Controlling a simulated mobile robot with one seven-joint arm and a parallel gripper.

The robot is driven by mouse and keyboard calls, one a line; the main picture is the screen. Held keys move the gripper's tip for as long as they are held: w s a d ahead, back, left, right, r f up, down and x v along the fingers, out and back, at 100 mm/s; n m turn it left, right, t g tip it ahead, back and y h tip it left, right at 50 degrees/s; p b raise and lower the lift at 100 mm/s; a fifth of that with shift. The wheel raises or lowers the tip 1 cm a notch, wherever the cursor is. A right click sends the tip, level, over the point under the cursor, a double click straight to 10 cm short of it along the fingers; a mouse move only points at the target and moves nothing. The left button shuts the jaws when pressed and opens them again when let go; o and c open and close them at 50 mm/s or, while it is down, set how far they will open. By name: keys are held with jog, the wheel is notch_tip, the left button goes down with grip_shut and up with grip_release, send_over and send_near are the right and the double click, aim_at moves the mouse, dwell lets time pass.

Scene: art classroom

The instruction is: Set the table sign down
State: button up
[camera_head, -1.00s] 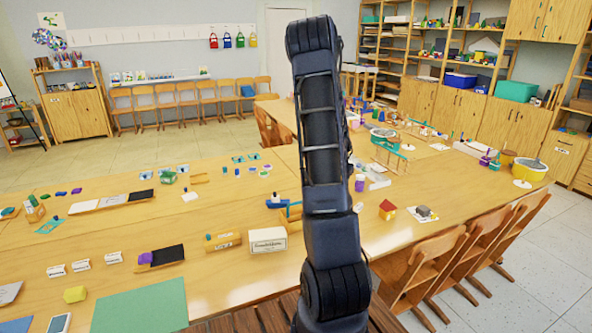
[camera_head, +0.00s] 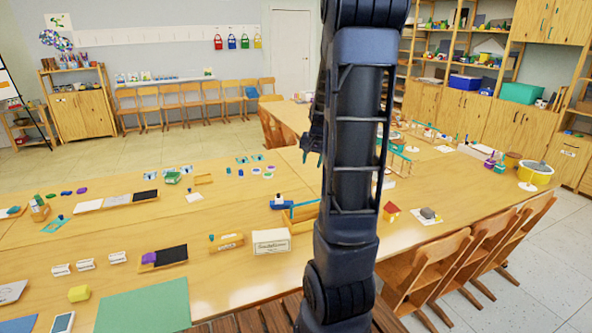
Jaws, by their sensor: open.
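A white sign with dark lettering (camera_head: 271,242) stands upright on the wooden table, near its front edge and just left of my arm. Nothing holds it. My gripper (camera_head: 308,156) shows partly at the left side of my raised arm, above the table and well apart from the sign. It is open, and I see nothing between its fingers. My arm hides part of it and the table behind.
A wooden block (camera_head: 226,241) is left of the sign, and a blue and wooden holder (camera_head: 300,212) is behind it. A green mat (camera_head: 146,308) lies at the front left. Chairs (camera_head: 424,268) line the right edge. Some bare tabletop lies between the objects.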

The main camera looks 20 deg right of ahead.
jog(key=s+a+r+n, duration=0.3)
jog(key=s+a+r, duration=0.2)
jog(key=s+a, duration=0.3)
jog(key=s+a+r+n, duration=0.4)
jog(key=s+a, duration=0.5)
jog(key=s, duration=0.7)
jog(key=shift+v, duration=0.85)
